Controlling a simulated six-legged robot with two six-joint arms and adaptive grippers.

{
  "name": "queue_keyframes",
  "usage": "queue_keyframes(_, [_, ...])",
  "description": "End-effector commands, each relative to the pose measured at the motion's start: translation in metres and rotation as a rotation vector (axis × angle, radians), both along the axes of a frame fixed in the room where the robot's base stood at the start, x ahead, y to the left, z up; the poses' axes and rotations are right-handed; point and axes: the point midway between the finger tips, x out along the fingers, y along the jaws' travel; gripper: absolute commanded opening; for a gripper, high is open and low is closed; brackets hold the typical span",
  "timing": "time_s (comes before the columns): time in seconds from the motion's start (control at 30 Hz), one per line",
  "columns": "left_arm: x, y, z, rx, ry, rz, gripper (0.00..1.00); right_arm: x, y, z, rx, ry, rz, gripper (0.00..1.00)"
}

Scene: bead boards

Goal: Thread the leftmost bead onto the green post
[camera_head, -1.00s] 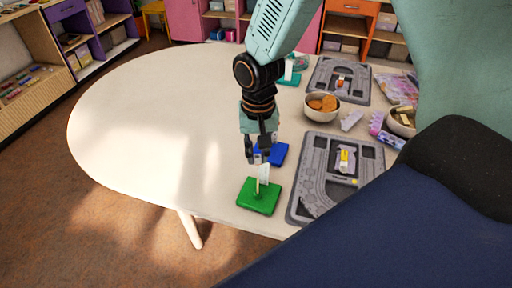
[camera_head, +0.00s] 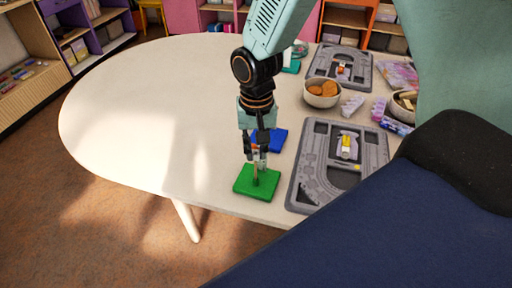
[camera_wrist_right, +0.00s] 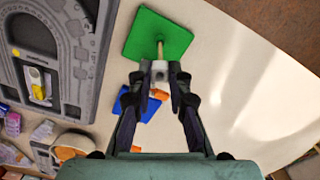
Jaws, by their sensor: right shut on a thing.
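My right gripper (camera_head: 256,160) hangs over the green base (camera_head: 243,184) at the table's front edge. It is shut on a small whitish bead, clearest in the right wrist view (camera_wrist_right: 160,70). The wooden green-base post (camera_head: 256,177) stands upright below the fingertips; it also shows in the right wrist view (camera_wrist_right: 160,48). The bead lines up with the post's tip. I cannot tell whether the post has entered its hole. My left gripper is not in view.
A blue base (camera_head: 277,138) sits just behind my right gripper, with orange bits near it. A grey bead board (camera_head: 374,160) with a yellow-and-white piece (camera_head: 347,147) lies to the right. Behind are a bowl (camera_head: 322,99) and another board (camera_head: 352,86). The table's left side is clear.

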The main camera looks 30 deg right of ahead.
Motion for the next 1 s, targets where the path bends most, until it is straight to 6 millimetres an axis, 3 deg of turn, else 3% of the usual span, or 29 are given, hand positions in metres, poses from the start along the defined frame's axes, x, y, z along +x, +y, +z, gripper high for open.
queue_keyframes(1.0, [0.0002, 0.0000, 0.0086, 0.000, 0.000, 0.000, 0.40, 0.0004, 0.0007, 0.0002, 0.000, 0.000, 0.000, 0.10])
